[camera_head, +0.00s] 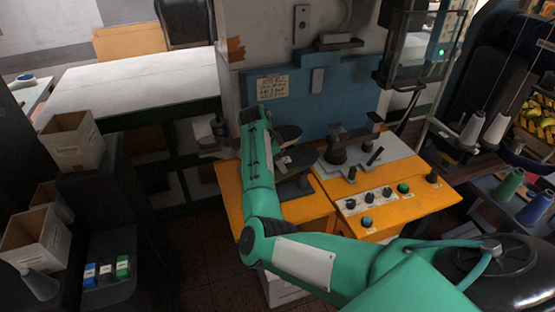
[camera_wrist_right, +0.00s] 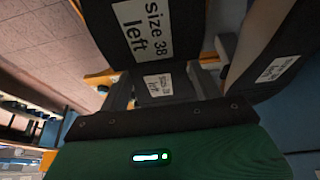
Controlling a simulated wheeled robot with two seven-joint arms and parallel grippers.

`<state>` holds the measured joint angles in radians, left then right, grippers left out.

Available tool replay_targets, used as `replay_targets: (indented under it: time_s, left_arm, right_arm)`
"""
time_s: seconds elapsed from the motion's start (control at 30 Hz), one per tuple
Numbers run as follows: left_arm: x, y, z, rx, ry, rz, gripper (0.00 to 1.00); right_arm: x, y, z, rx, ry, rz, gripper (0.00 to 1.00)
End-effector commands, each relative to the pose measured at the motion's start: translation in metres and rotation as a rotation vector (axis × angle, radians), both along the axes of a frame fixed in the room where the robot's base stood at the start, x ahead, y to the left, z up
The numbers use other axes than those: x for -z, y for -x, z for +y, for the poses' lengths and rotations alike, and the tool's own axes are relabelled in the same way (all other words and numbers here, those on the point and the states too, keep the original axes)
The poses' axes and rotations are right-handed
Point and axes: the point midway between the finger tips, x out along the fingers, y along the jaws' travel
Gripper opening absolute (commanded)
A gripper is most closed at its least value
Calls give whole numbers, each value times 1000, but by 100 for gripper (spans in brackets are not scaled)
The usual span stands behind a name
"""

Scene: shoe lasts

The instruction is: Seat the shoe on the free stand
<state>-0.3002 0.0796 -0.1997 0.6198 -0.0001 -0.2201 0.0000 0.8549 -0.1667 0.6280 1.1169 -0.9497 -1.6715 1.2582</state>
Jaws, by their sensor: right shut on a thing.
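My right gripper (camera_head: 281,163) is beside the dark shoes on the orange bench, partly hidden by my green forearm. In the wrist view my right gripper (camera_wrist_right: 162,92) is shut on a dark shoe (camera_wrist_right: 170,67) with a small white "Size 38 left" tag between the fingers. A large "Size 38 left" label lies on a dark surface just beyond the fingers; I cannot tell what part that is. A second dark shoe (camera_wrist_right: 268,45) with a white tag stands to the right, also in the head view (camera_head: 288,134). A dark stand base (camera_head: 294,188) shows below. Whether the held shoe touches a stand is hidden.
The orange bench (camera_head: 312,212) carries a grey plate with a machine fixture (camera_head: 340,150) and a row of knobs (camera_head: 375,197) to the right. A blue panel (camera_head: 330,100) rises behind. Boxes (camera_head: 72,140) stand at the left.

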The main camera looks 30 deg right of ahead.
Motion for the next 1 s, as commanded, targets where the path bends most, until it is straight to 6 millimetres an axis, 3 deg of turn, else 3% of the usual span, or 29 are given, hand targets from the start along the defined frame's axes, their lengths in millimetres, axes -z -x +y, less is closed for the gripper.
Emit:
replay_targets:
  time_s: [0.1,0.13,0.27,0.67,1.0]
  left_arm:
    - [0,0,0,0,0,0,36]
    - [0,0,0,0,0,0,36]
    - [0,0,0,0,0,0,36]
    - [4,0,0,0,0,-1,36]
    - [29,0,0,1,0,-1,36]
  right_arm:
    - [-2,-1,-1,1,3,-3,16]
    - [-2,-1,-1,1,3,-3,67]
    - [-2,-1,0,0,1,-2,90]
    - [-6,-1,4,-2,-1,-2,90]
    - [-71,-8,30,0,1,-6,90]
